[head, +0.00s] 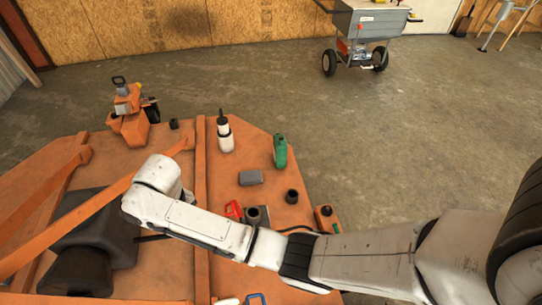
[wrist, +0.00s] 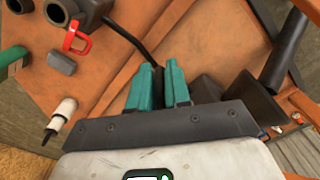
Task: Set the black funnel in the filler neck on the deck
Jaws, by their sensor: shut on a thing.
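My gripper (wrist: 160,82) has teal fingers, closed around a dark piece in the wrist view. I take this for the black funnel (wrist: 128,40): a thin black stem runs from the fingers toward the upper left. Its wider part is hard to tell from the dark shapes behind the fingers. In the head view the stem (head: 153,238) shows below my arm's end; the fingers are hidden. Short dark upright cylinders (head: 253,215) stand on the orange deck (head: 225,270), right of my gripper; they also show in the wrist view (wrist: 60,10). Which is the filler neck is unclear.
Near the cylinders are a red handled item (head: 233,210), a grey block (head: 251,177), a green jug (head: 280,151), a white bottle (head: 224,135) and another dark cup (head: 292,196). Orange bars (head: 120,190) and a dark housing (head: 90,225) lie left. A cart (head: 365,25) stands far off.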

